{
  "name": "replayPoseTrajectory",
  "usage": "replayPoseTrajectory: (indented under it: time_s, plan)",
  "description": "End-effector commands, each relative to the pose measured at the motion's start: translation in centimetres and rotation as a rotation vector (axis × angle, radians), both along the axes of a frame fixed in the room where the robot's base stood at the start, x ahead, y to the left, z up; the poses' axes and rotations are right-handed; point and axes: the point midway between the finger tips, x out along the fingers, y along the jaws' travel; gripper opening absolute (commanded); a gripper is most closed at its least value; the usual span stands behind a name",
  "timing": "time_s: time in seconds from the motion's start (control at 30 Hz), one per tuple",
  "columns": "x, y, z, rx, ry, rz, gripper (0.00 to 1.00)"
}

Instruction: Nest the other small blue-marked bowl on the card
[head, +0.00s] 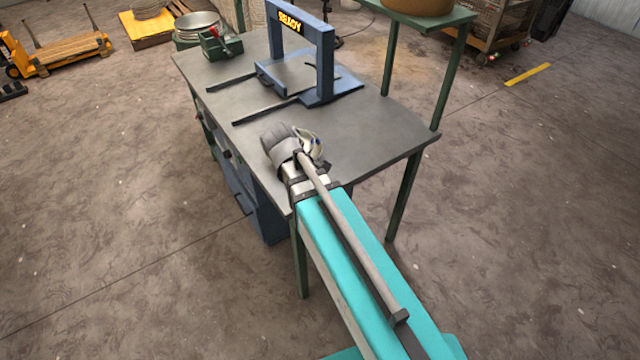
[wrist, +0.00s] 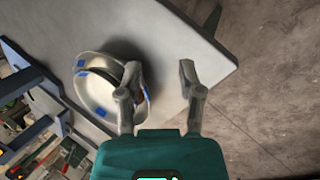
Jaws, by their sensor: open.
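Pale bowls with blue marks lie together on the grey tabletop in the wrist view. One bowl (wrist: 88,97) shows a blue patch low on its wall. Another pale rim (wrist: 95,57) with a blue mark shows just above and overlaps it; I cannot tell whether one sits inside the other. My gripper (wrist: 158,69) is open: its left finger is over the bowls' right side and hides part of them, its right finger is over bare table. In the head view a bowl (head: 317,150) shows partly behind my wrist. I cannot make out the card.
The grey table (head: 385,130) is clear to the right of the bowls. A blue strapping frame (head: 327,62) stands farther back, with dark rails beside it. The table's edge and corner are close to my gripper.

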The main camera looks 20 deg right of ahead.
Motion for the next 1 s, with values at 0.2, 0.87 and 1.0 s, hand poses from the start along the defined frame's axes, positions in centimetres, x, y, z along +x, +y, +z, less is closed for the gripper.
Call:
replayPoseTrajectory:
  time_s: [0.2, 0.87, 1.0]
  plan:
    - [-2.0, -0.8, 0.4, 0.107, -0.012, -0.182, 0.49]
    - [-7.0, -1.9, 1.7, 0.368, -0.004, -0.699, 0.49]
    - [-7.4, -1.9, 1.8, 0.391, 0.0, -0.75, 0.49]
